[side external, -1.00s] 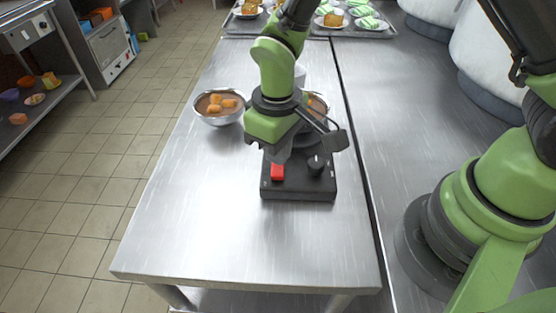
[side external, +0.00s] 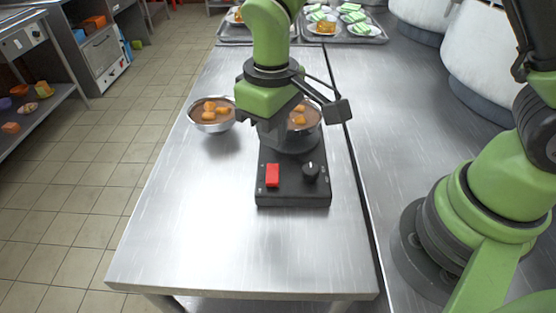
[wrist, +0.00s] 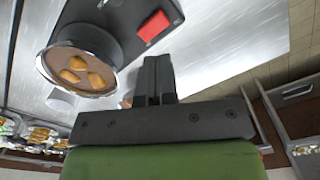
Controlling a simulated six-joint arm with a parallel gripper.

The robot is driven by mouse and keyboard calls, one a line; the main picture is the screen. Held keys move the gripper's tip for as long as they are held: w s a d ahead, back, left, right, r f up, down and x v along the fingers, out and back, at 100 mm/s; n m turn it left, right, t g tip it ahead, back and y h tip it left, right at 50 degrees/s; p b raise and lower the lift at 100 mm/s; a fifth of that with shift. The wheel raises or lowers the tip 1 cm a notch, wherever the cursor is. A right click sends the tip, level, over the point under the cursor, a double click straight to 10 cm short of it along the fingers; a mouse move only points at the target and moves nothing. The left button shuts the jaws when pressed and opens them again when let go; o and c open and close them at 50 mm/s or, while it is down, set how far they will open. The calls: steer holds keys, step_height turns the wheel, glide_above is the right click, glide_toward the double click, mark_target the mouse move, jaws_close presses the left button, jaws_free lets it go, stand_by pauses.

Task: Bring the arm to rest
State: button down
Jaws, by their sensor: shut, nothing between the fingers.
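My gripper (side external: 272,140) is shut and empty. In the side external view it hangs above the back part of a black hotplate (side external: 293,190), just behind a red switch (side external: 272,175), and looks apart from it. In the wrist view my closed fingers (wrist: 156,72) point toward the hotplate, with the red switch (wrist: 154,26) just beyond them. A bowl of brown soup with orange pieces (side external: 302,118) stands on the hotplate's burner, partly hidden by my gripper; it shows fully in the wrist view (wrist: 80,68). A black knob (side external: 311,170) sits right of the switch.
A second metal bowl with orange pieces (side external: 212,114) stands left on the steel table (side external: 200,230). Trays with plates of food (side external: 345,28) lie at the back. Large pots (side external: 495,60) stand at the right. The front of the table is clear.

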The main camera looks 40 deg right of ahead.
steer(key=s+d+r+m+t+y, duration=0.1)
steer(key=s+d+r+m+t, duration=0.15)
steer(key=r, duration=0.35)
steer(key=s+d+r+m+t+y, duration=0.1)
steer(key=s+d+r, duration=0.15)
steer(key=r, duration=0.45)
steer(key=s+d+r+m+t, duration=0.3)
steer(key=s+d+r, duration=0.1)
steer(key=s, duration=0.5)
steer(key=shift+s+r+t, duration=0.15)
steer(key=shift+r+t, duration=0.2)
steer(key=shift+d+m, duration=0.1)
steer(key=shift+m, duration=0.15)
steer(key=w+a+f+n+g, duration=0.45)
steer(key=w+n, duration=0.25)
steer(key=w, duration=0.2)
steer(key=shift+w+a+f+n+g+h, duration=0.4)
steer(key=shift+w+a+f+n, duration=0.5)
steer(key=shift+f, duration=2.7)
steer(key=shift+w+a+f+n+g+h, duration=0.25)
steer(key=shift+w+a+f+n+g, duration=0.55)
steer(key=shift+f, duration=2.8)
steer(key=shift+w+a+f+n+g+h, duration=0.15)
steer(key=shift+w+a+f+n+h, duration=0.7)
steer(key=shift+f, duration=2.75)
